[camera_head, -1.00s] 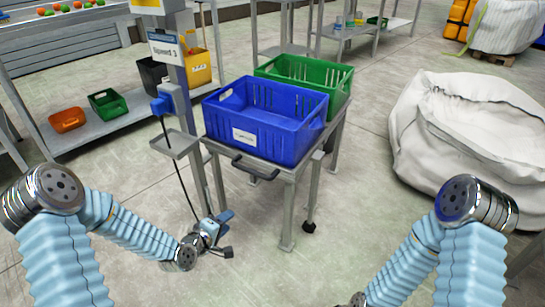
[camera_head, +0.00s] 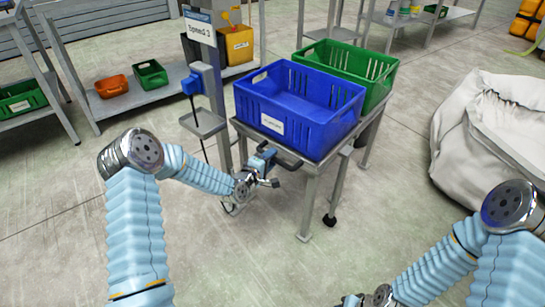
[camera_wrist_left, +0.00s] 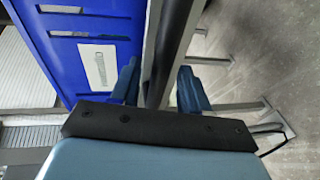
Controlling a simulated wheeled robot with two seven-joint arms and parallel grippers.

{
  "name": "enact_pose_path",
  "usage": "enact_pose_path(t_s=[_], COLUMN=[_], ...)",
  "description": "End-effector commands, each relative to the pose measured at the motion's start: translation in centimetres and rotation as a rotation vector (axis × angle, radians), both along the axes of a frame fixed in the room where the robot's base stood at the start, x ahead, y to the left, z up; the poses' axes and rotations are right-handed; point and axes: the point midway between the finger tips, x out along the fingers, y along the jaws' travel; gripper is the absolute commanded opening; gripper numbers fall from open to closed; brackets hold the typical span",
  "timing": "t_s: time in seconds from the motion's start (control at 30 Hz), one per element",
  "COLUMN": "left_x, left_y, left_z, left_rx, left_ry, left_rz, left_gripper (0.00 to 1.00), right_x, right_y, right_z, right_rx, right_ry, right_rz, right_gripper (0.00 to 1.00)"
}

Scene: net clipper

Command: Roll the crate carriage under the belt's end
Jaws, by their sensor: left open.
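The crate carriage (camera_head: 312,188) is a grey metal frame on legs, with at least one dark caster at the floor. It carries a blue crate (camera_head: 290,122) with a white label in front and a green crate (camera_head: 372,72) behind. A dark handle (camera_head: 287,161) runs along its near edge. My left gripper (camera_head: 266,165) is open at this handle. In the left wrist view its blue fingers (camera_wrist_left: 160,88) stand on either side of a dark bar; contact cannot be told. My right gripper (camera_head: 362,300) is at the bottom edge, mostly cut off. The belt's end is not clearly visible.
A post with a speed sign (camera_head: 200,27) and a small grey tray (camera_head: 203,124) stands close left of the carriage. A low shelf (camera_head: 115,100) with small bins is further left. A large white sack (camera_head: 490,140) stands at right. Floor in front is clear.

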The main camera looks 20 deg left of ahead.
Motion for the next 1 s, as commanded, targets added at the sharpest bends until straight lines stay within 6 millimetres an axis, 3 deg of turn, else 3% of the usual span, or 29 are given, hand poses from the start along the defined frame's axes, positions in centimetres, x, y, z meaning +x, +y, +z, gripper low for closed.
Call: enact_pose_path(t_s=[0.17,0.43,0.73,1.0], left_x=[1.3,1.5,1.5,1.5], left_y=[-0.4,-0.4,-0.4,-0.4], left_z=[-0.3,-0.3,-0.3,-0.4], left_rx=[0.001,0.001,0.001,0.001], left_ry=[0.0,0.0,0.001,0.001], left_rz=[0.0,0.0,0.0,0.0], left_gripper=[0.45,0.45,0.01,0.0], right_x=[0.0,0.0,0.0,0.0], right_y=[0.0,0.0,0.0,0.0], right_z=[0.2,0.1,0.1,0.1], right_rx=[0.0,0.0,0.0,0.0], right_ry=[0.0,0.0,0.0,0.0], right_rz=[0.0,0.0,0.0,0.0], right_gripper=[0.43,0.43,0.43,0.43])
